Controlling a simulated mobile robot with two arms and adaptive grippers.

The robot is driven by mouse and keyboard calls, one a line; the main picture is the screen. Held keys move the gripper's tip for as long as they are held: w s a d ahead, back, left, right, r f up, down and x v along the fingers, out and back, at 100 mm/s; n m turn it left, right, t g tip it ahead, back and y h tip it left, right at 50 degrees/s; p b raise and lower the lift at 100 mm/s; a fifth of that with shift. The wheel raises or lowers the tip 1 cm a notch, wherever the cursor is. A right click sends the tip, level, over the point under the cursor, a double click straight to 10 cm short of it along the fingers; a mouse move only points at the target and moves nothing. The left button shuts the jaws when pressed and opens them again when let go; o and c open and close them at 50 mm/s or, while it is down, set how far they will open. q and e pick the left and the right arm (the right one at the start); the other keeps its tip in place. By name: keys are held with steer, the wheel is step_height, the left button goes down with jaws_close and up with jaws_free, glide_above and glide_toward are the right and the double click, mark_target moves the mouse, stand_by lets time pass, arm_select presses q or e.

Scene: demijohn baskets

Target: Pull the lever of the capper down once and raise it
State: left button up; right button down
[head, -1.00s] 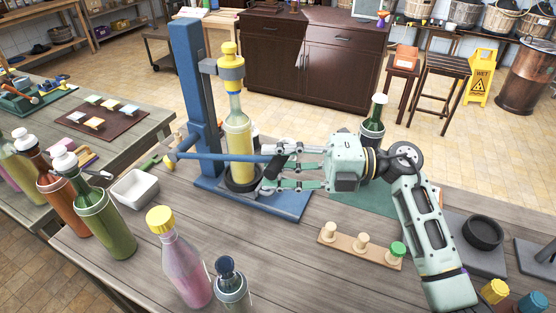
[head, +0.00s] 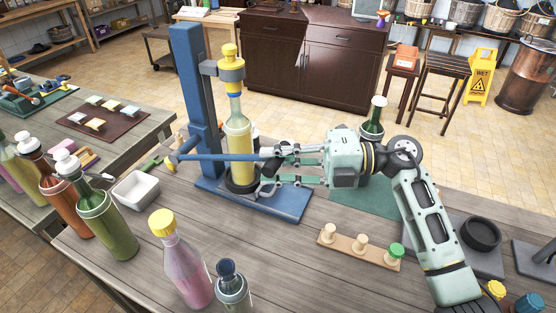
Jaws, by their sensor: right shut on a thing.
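The capper has a blue column (head: 190,85) on a blue base plate (head: 285,203). Its grey and yellow head (head: 231,70) sits over the neck of a bottle with yellow liquid (head: 239,145), which stands upright in a dark ring on the base. The blue lever (head: 215,156) runs about level across the front of the bottle. Its dark grip end is at the right. My right gripper (head: 272,162) comes from the right and is shut on the lever at that end, partly hiding it. My left gripper is not in view.
A pink bottle with yellow cap (head: 180,262) and a dark-capped bottle (head: 231,287) stand in front. A white bowl (head: 136,190) and a green bottle (head: 105,222) are at left. A wooden peg strip (head: 359,247) lies at front right. A dark green bottle (head: 373,125) stands behind my right arm.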

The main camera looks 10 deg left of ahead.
steer(key=shift+h, duration=0.4)
steer(key=r+p, duration=0.1)
steer(key=r, duration=0.1)
steer(key=a+r, duration=0.1)
steer(key=r, duration=0.1)
steer(key=a+r+p, duration=0.1)
steer(key=shift+w+r+p, duration=0.25)
steer(key=shift+r+p, duration=0.1)
steer(key=shift+r, duration=0.05)
steer(key=w+a+r+p, duration=0.1)
steer(key=a+r, duration=0.5)
steer(key=r, duration=0.2)
steer(key=shift+r, duration=0.4)
steer(key=c, duration=1.6)
jaws_free()
steer(key=shift+a, duration=0.1)
steer(key=shift+o, duration=0.2)
steer(key=shift+a, duration=0.1)
steer(key=shift+f, duration=0.15)
